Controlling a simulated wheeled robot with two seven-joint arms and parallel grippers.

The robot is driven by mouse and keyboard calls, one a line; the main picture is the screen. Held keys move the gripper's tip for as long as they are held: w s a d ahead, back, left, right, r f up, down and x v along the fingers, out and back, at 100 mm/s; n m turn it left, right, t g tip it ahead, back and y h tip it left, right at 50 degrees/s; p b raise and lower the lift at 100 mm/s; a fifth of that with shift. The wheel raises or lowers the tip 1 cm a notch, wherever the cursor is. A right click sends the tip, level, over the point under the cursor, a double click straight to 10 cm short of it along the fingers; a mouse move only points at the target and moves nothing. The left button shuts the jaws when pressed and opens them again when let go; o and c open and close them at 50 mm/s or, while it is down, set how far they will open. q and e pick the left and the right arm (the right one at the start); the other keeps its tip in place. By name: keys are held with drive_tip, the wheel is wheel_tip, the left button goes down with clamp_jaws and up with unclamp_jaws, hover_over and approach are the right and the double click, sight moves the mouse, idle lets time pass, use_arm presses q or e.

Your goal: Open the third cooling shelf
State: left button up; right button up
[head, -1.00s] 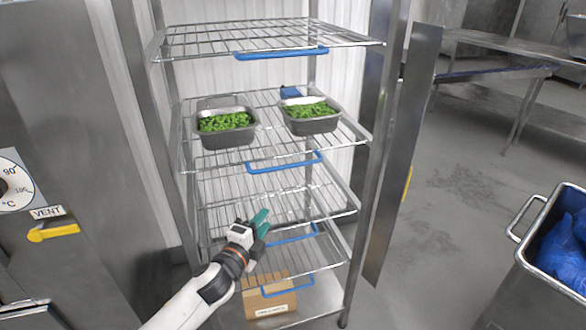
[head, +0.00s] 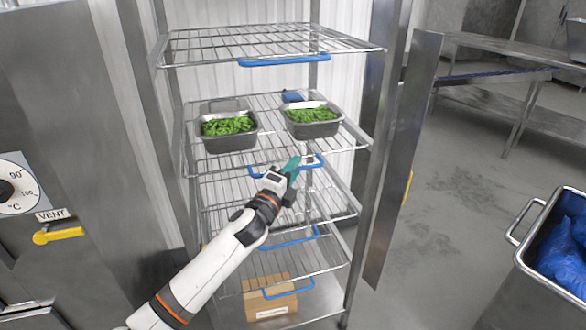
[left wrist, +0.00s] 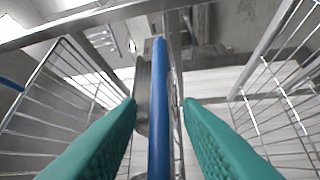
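The wire rack has several wire shelves, each with a blue handle at its front. The second shelf from the top (head: 340,136) holds two metal pans of green food. My left gripper (head: 292,165) is at this shelf's blue handle (head: 314,163) and hides part of it. In the left wrist view, the blue handle (left wrist: 159,120) runs between the two green fingers, which are open with a gap on each side. The third shelf from the top (head: 335,200), with its blue handle (head: 290,238), is below the gripper. My right gripper is not in view.
The pans (head: 229,142) and (head: 312,130) stand just above the gripper. A cardboard box (head: 270,305) is at the rack's bottom. A cabinet with a dial (head: 15,188) is at left, and a metal bin with blue contents (head: 530,235) at right.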

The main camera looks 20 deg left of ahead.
use_arm(q)
drive_tip(key=shift+w, duration=0.2)
clamp_jaws()
idle(0.3)
